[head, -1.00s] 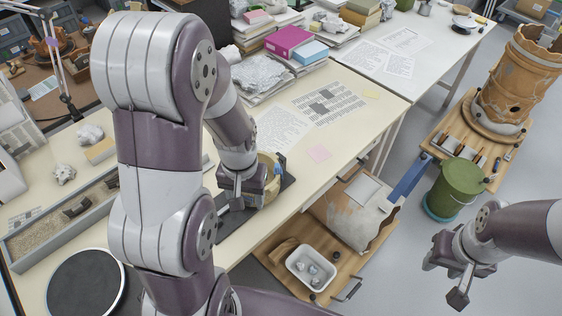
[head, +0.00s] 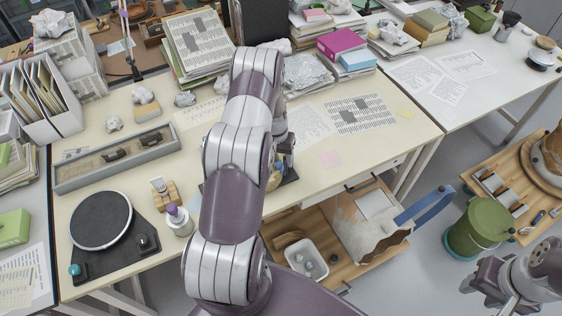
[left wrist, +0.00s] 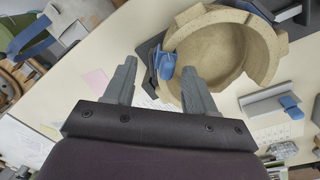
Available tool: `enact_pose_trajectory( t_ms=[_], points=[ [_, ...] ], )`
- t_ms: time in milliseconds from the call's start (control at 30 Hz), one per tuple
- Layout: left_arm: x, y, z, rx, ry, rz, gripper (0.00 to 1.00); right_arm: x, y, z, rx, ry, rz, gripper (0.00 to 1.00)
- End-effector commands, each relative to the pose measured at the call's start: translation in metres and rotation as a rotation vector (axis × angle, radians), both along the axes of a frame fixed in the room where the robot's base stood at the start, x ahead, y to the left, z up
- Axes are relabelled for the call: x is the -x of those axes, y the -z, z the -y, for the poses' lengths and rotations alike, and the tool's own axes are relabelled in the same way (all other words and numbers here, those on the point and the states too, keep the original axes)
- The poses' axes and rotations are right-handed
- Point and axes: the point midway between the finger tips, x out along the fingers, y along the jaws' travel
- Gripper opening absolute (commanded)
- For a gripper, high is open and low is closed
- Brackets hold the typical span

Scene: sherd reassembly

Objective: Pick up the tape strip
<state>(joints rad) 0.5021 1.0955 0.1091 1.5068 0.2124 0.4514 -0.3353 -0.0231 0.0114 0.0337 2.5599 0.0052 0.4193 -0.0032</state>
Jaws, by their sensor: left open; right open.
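A tan bowl-shaped vessel (left wrist: 228,45) with a broken, stepped rim fills the upper middle of the left wrist view. A small blue piece (left wrist: 166,66), which looks like tape, is at its left rim. Another blue strip (left wrist: 291,107) sits at the end of a grey bar (left wrist: 262,102) to the right; I cannot tell which is the tape strip. My left gripper (left wrist: 157,70) is open, its fingers either side of the first blue piece in the picture; contact is unclear. In the head view my left arm mostly hides the vessel (head: 276,176). My right gripper (head: 488,286) is open, away from the table.
A black turntable (head: 101,220), a bottle (head: 178,220) and a grey sand tray (head: 115,157) stand on the left of the table. A green bucket (head: 479,227) stands on the floor.

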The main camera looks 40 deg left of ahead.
Motion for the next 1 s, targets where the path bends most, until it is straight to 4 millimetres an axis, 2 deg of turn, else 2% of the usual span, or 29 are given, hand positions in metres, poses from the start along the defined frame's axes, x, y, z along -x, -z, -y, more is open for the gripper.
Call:
enact_pose_trajectory(
  t_ms=[33,67,200,433,467,500,567,600,1000],
  points=[
    [0.002,0.004,-0.001,0.002,-0.001,-0.005,0.55,0.0,-0.012,0.0,0.0,0.0,0.001,0.43],
    [0.001,0.009,-0.001,0.001,-0.001,-0.004,0.55,0.0,-0.015,0.0,0.0,0.0,0.001,0.43],
    [0.0,0.033,0.0,0.001,-0.001,0.0,0.55,0.0,-0.019,0.0,0.0,0.0,0.001,0.43],
    [-0.001,0.038,0.0,0.001,0.0,0.001,0.55,0.0,-0.017,0.0,0.0,0.0,0.001,0.43],
    [-0.001,0.038,0.0,0.001,0.0,0.001,0.52,0.0,-0.017,0.0,0.0,0.0,0.001,0.43],
    [-0.001,0.038,0.0,0.001,0.0,0.001,0.39,0.0,-0.017,0.0,0.0,0.0,0.001,0.43],
    [-0.001,0.038,0.0,0.001,0.0,0.001,0.2,0.0,-0.017,0.0,0.0,0.0,0.001,0.43],
    [0.0,0.038,0.0,0.001,0.0,0.001,0.17,0.0,-0.017,0.0,0.0,0.0,0.001,0.43],
    [-0.001,0.035,0.0,0.0,0.0,0.001,0.16,0.0,-0.015,0.0,0.0,0.0,0.001,0.43]
  ],
)
